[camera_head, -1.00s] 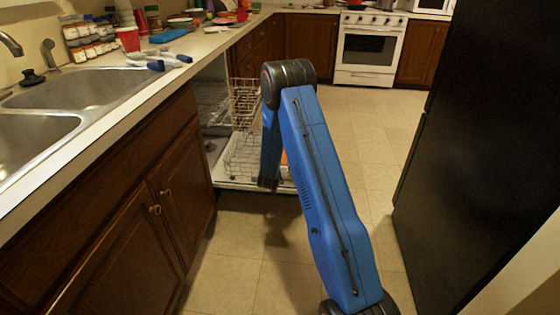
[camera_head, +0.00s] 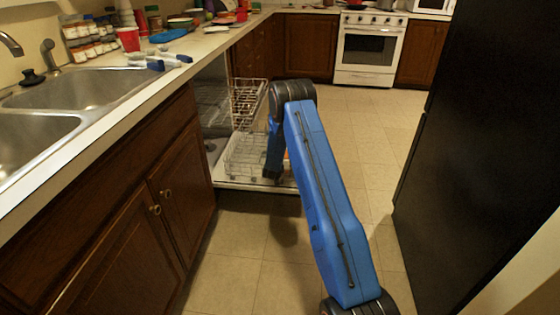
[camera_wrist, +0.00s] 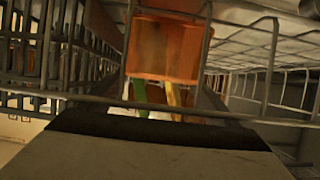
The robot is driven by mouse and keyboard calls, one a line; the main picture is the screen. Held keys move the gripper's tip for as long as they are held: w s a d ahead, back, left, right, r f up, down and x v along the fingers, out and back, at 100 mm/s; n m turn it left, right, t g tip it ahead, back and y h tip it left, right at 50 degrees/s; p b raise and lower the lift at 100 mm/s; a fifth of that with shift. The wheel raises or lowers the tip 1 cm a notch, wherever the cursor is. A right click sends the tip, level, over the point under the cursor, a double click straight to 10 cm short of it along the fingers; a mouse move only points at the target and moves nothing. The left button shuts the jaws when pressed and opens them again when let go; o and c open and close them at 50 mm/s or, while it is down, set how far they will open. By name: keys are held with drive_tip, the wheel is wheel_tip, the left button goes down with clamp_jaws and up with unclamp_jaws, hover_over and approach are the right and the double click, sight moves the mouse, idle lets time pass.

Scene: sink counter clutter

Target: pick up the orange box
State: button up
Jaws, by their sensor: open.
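The orange box (camera_wrist: 167,47) is upper middle in the wrist view, behind thin wire bars of a dishwasher rack. A narrow green thing (camera_wrist: 140,97) and a yellow one (camera_wrist: 173,99) show just below it. My gripper (camera_wrist: 160,125) appears as a broad grey and black shape along the bottom of the wrist view, apart from the box. It is open; its fingertips are not clearly seen. In the head view my blue arm reaches down over the open dishwasher and hides the gripper and most of the box.
The dishwasher's upper rack (camera_head: 247,100) and lower rack (camera_head: 245,155) are pulled out beside the counter. Wire bars cross the wrist view between me and the box. A black fridge (camera_head: 480,140) stands at right. The floor (camera_head: 370,140) between is clear. The sink counter is at left.

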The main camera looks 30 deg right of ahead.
drive_tip(key=shift+w+d+f, duration=0.1)
drive_tip(key=shift+w+d, duration=0.05)
drive_tip(key=shift+w, duration=0.05)
drive_tip(key=shift+c, duration=0.7)
drive_tip(key=c, duration=0.7)
